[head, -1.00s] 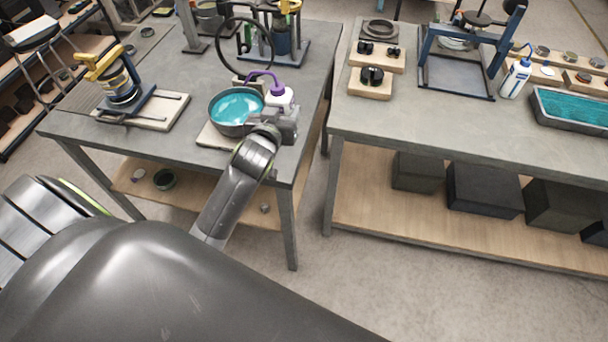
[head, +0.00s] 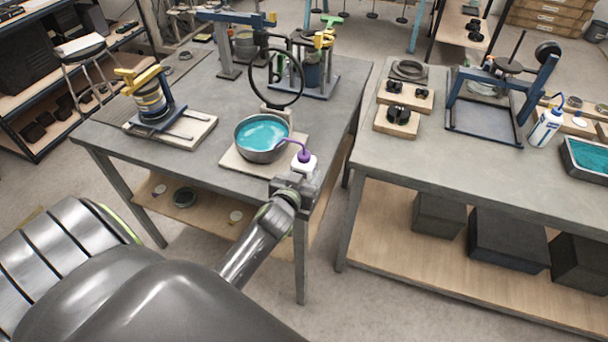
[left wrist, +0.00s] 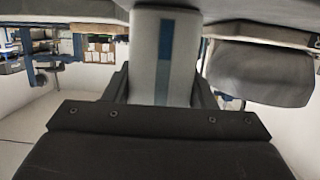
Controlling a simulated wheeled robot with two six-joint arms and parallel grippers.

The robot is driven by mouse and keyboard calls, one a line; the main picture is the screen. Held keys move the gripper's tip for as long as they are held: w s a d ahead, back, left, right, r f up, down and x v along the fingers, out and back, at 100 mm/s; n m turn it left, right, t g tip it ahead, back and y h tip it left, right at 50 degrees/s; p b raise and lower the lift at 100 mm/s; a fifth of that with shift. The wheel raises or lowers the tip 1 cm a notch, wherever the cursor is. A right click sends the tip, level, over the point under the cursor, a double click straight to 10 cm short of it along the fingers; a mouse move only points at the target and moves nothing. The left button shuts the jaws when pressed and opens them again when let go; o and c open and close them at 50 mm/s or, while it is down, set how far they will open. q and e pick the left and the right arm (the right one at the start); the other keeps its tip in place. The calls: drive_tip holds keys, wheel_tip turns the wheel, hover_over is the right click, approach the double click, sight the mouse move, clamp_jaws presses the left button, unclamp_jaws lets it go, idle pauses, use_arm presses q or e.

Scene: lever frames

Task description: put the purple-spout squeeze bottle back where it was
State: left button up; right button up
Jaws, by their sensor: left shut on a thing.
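The purple-spout squeeze bottle (head: 304,164) is white, with a bent purple spout. It is upright at the front right corner of the left table (head: 205,78), beside the bowl of teal liquid (head: 262,134). Its spout tip points left toward the bowl's right rim. My left gripper (head: 298,182) is shut on the bottle from the near side. In the left wrist view the bottle's white body with a blue stripe (left wrist: 164,60) stands between the dark fingers. The bottle's base is hidden in the head view. My right gripper is not in view.
A wire-ring stand (head: 277,80) rises behind the bowl. A yellow-topped fixture (head: 150,100) stands to the left. Across a gap, the right table (head: 425,150) holds wooden blocks, a blue frame (head: 500,95), a blue-spout bottle (head: 546,127) and a teal-filled tray (head: 590,158).

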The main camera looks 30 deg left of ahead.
use_arm(q)
drive_tip(key=shift+r, duration=0.1)
drive_tip(key=o, duration=0.8)
drive_tip(key=shift+f, duration=0.2)
drive_tip(key=shift+c, duration=0.2)
drive_tip(key=shift+r, duration=0.25)
drive_tip(key=shift+s, duration=0.3)
drive_tip(key=b+v, duration=0.1)
drive_tip(key=v, duration=1)
drive_tip(key=shift+s, duration=0.25)
drive_tip(key=shift+d, duration=0.15)
